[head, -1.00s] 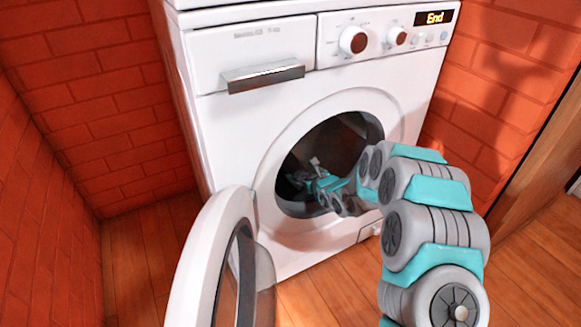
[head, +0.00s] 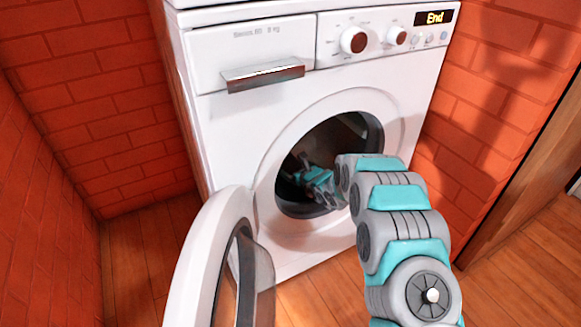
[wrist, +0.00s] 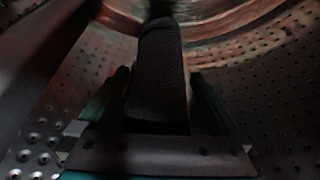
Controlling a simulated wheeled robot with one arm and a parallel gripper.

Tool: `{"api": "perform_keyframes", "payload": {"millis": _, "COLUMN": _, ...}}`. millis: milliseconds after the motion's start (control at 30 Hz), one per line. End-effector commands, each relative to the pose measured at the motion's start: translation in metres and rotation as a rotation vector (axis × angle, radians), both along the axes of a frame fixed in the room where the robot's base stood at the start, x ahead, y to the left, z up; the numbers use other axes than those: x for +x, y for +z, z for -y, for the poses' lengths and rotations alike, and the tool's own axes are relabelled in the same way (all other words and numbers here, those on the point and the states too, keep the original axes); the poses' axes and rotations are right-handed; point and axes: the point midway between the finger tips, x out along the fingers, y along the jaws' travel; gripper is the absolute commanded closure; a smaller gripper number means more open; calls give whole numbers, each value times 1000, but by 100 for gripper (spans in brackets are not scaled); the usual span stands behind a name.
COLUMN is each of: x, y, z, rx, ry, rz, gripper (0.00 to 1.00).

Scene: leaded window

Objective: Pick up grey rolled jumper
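The grey rolled jumper (wrist: 160,65) looks dark in the wrist view. It lies lengthwise in the dim, perforated drum (wrist: 265,75), running away from my gripper. My gripper (wrist: 158,78) is inside the drum with one finger on each side of the roll's near part. The fingers look apart, with narrow dark gaps beside the roll; contact is hard to make out in the shadow. In the head view my gripper (head: 302,172) shows dimly inside the washing machine (head: 235,130). I cannot make out the jumper there.
The white door (head: 205,265) stands open at the lower left. A dark bar-like shape (wrist: 40,60) crosses the left of the wrist view. Brick walls flank the machine; wooden floor (head: 150,240) lies in front.

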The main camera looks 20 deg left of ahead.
Motion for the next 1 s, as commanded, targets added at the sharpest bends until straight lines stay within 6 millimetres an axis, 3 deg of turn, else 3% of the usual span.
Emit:
{"api": "perform_keyframes", "payload": {"millis": 67, "x": 0, "y": 0, "z": 0, "rx": 0, "ry": 0, "rz": 0, "gripper": 8}}
{"api": "perform_keyframes", "payload": {"millis": 767, "x": 0, "y": 1, "z": 0, "rx": 0, "ry": 0, "rz": 1, "gripper": 87}}
{"api": "perform_keyframes", "payload": {"millis": 1000, "x": 0, "y": 3, "z": 0, "rx": 1, "ry": 1, "rz": 2, "gripper": 87}}
